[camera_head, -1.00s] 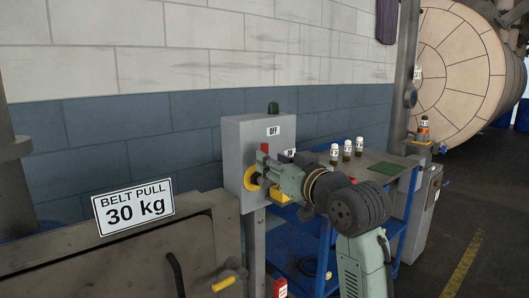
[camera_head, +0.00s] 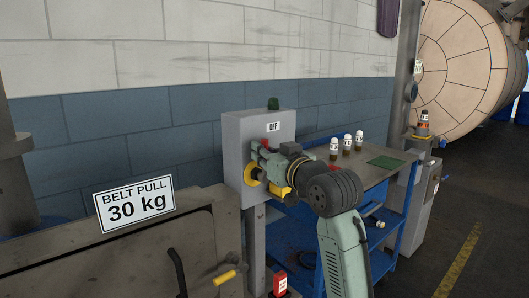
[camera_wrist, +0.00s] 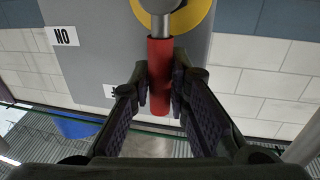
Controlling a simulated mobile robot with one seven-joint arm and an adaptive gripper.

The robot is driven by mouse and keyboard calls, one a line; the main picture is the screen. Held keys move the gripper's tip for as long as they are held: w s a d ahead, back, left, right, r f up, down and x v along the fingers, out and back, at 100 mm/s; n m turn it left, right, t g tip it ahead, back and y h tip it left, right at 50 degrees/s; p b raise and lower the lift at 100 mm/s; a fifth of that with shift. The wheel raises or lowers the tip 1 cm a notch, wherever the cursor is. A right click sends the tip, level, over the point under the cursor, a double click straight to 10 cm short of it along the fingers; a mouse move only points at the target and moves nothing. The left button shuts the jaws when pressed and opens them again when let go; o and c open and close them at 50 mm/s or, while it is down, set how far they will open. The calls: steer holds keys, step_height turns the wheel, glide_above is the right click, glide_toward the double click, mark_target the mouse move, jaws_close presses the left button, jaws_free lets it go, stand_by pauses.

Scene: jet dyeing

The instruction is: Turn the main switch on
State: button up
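The main switch is a red handle (camera_wrist: 160,75) on a grey pivot with a yellow ring (camera_wrist: 205,15), mounted on a grey box (camera_head: 236,133). An OFF label (camera_head: 272,127) is on the box's upper front. In the wrist view, which is upside down, an ON label (camera_wrist: 65,36) shows to the left and a second label (camera_wrist: 110,91) is partly hidden. My gripper (camera_wrist: 160,92) has its fingers on both sides of the handle and looks shut on it. In the head view my gripper (camera_head: 262,160) covers most of the handle.
A machine with a "BELT PULL 30 kg" sign (camera_head: 134,201) stands at left. Open floor is at right.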

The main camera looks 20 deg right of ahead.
jaws_close()
stand_by(0.6)
steer(key=d+f+m+p, duration=0.1)
steer(key=d+m+p, duration=0.1)
steer(key=m+p, duration=0.1)
steer(key=w+d+f+m+g+y+p, duration=0.1)
steer(key=m+p, duration=0.3)
steer(key=m, duration=0.1)
steer(key=w+d+f+m+g+p, duration=0.1)
steer(key=d+f+m+p, duration=0.1)
steer(key=m+p, duration=0.2)
steer(key=shift+d+y, duration=0.3)
steer(key=shift+d, duration=0.05)
steer(key=shift+w+d+f+m+g+y, duration=0.15)
steer(key=shift+f+m+g+y, duration=0.1)
steer(key=shift+f+m, duration=0.6)
steer(key=shift+d+f+m+g+y, duration=0.1)
steer(key=shift+f+m+g+y, duration=0.3)
steer(key=shift+m, duration=0.65)
steer(key=shift+f, duration=0.15)
